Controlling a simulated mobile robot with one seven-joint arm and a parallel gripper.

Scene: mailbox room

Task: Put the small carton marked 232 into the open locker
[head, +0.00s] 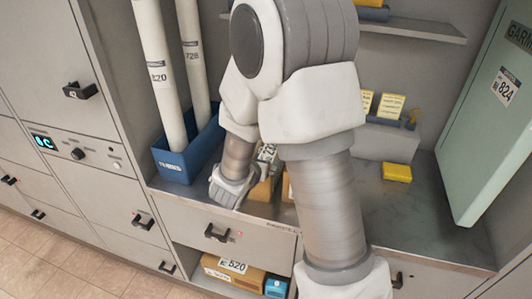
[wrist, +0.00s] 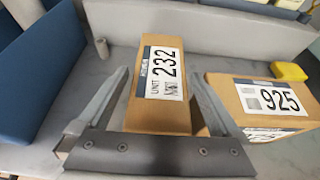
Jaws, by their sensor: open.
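The small brown carton marked 232 (wrist: 145,118) stands on the counter in the wrist view, its label facing up. My gripper (wrist: 160,75) is open, with one finger on each side of this carton; I cannot tell whether either finger touches it. In the head view my gripper (head: 225,195) is low over the counter, and my arm hides much of the cartons beside it. No open locker door can be made out in either view.
A carton marked 925 (wrist: 230,95) stands close to the right finger. A blue bin (head: 178,165) holding long tubes is left of my gripper. A yellow block (head: 397,172) lies on the counter (head: 395,215). A tall green case marked 824 (head: 485,120) stands at right.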

